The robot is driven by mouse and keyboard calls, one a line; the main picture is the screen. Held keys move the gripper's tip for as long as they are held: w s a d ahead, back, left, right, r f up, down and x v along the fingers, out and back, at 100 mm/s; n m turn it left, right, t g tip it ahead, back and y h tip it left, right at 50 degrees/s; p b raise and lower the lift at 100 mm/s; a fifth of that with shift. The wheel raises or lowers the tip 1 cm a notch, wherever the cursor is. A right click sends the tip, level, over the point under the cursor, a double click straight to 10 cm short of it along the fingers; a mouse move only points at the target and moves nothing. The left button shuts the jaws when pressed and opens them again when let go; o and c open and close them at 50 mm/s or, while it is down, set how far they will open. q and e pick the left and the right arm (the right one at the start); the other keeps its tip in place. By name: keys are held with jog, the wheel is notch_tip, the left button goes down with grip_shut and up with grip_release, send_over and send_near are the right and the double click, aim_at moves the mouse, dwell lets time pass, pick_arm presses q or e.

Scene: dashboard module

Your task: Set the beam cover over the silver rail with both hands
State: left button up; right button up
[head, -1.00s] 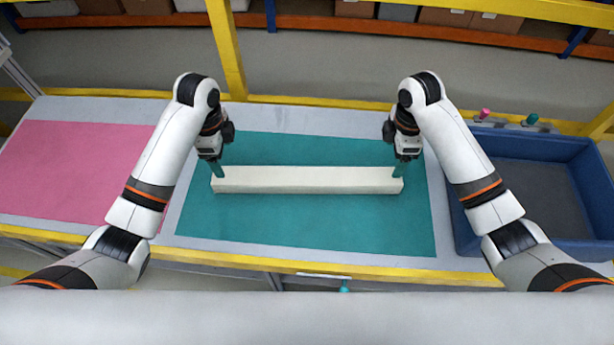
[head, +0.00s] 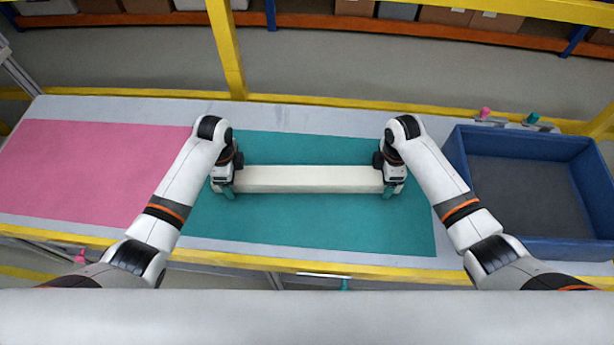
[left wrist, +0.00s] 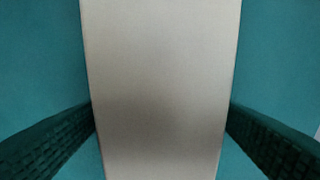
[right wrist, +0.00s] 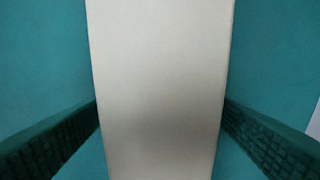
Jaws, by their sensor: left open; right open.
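The cream beam cover (head: 308,179) lies lengthwise on the teal mat (head: 320,225). My left gripper (head: 227,188) is over the cover's left end, open, with its fingers on either side of it. In the left wrist view the cover (left wrist: 160,80) runs between the green ribbed fingers. My right gripper (head: 391,188) is over the right end, open, also straddling it. In the right wrist view the cover (right wrist: 160,80) lies between the fingers. The fingertips are close to its sides; I cannot tell whether they touch. No silver rail shows; if it is under the cover, it is hidden.
A pink mat (head: 90,170) covers the table's left part. A blue bin (head: 460,170) stands at the right, with small pink and green knobs (head: 485,113) behind it. A yellow post (head: 226,50) rises at the back. The teal mat in front of the cover is clear.

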pick_arm(q)
jog(key=c, duration=1.3)
pick_arm(e)
jog(key=c, duration=1.3)
pick_arm(q)
jog(key=shift+o, duration=0.2)
pick_arm(e)
jog(key=shift+o, duration=0.2)
pick_arm(q)
jog(key=shift+r, duration=0.1)
pick_arm(e)
jog(key=shift+r, duration=0.15)
